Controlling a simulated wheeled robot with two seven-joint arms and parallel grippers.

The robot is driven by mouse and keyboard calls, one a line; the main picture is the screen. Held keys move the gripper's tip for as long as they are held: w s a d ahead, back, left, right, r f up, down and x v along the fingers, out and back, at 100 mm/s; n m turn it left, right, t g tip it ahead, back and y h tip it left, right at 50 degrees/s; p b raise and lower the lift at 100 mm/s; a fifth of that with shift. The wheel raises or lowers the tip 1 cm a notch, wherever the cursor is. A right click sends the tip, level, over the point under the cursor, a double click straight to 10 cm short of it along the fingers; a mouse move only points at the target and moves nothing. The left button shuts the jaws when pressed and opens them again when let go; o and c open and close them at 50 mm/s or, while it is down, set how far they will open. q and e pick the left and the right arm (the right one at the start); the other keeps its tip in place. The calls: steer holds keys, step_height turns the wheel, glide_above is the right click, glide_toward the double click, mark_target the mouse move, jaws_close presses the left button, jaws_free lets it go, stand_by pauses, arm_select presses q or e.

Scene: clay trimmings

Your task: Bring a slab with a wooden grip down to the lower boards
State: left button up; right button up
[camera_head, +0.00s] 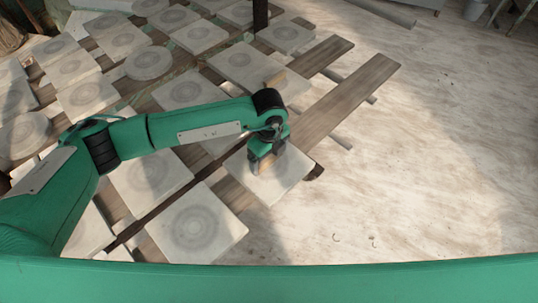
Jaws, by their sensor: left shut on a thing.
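My left gripper (262,166) reaches in from the left and is shut on the wooden grip of a pale square slab (282,184). The gripper covers most of the grip, and I cannot tell whether the slab touches what is below it. Bare brown boards stick out to the right of the slabs: a long one (345,98) and a shorter one (322,55). My right gripper is not in view.
Many square slabs with round grey marks lie in rows on the boards, including one (196,224) at the front and one (286,37) at the back. A dark post (260,14) stands at the back. The pale floor (430,150) on the right is mostly clear.

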arm_select(q)
steer(key=o, duration=0.8)
steer(key=shift+r+b, duration=0.3)
steer(key=shift+r, duration=0.2)
step_height(320, 180, up, 13)
steer(key=b, duration=0.3)
steer(key=shift+b, duration=0.4)
steer(key=shift+s, duration=0.1)
